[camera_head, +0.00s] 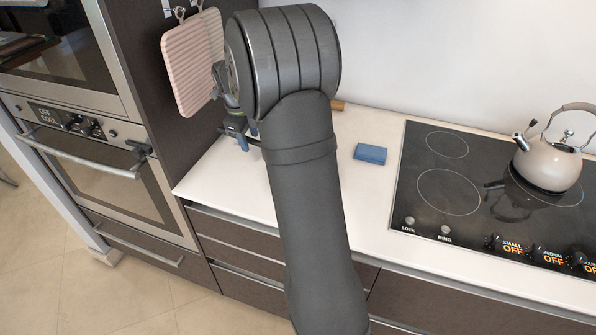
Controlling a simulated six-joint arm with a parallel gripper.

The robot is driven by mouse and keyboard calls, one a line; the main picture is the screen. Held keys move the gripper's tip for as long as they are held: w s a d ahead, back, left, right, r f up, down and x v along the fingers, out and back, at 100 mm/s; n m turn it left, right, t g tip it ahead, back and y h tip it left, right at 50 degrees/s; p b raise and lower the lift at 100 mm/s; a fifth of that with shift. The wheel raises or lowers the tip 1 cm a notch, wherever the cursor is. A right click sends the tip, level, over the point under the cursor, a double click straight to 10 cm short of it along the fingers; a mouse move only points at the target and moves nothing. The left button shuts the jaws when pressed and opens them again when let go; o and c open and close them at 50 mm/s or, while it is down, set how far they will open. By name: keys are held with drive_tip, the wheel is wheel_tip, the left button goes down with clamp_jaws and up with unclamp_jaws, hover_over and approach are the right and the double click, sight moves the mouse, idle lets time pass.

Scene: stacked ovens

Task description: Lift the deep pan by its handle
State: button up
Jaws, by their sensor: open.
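My gripper (236,134) is over the left part of the white counter, near the tall oven cabinet. Its bluish fingertips point down and are open. A thin dark bar (251,142) shows beside the fingertips and runs behind my arm; it may be a pan handle, but I cannot tell. I cannot make out the body of the deep pan in this view. My arm covers the counter just right of the gripper and could hide it. Whether the fingers touch the bar is too small to tell.
A pink ribbed board (192,62) hangs beside the gripper. A blue sponge (370,153) lies on the counter (228,178) right of my arm. A beige kettle (547,163) stands on the black cooktop (420,215). Stacked ovens (95,165) stand at left.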

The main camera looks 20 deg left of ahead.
drive_tip(key=shift+w+f, duration=0.2)
drive_tip(key=shift+f, duration=0.7)
drive_tip(key=shift+c, duration=0.4)
clamp_jaws()
drive_tip(key=shift+r, duration=0.1)
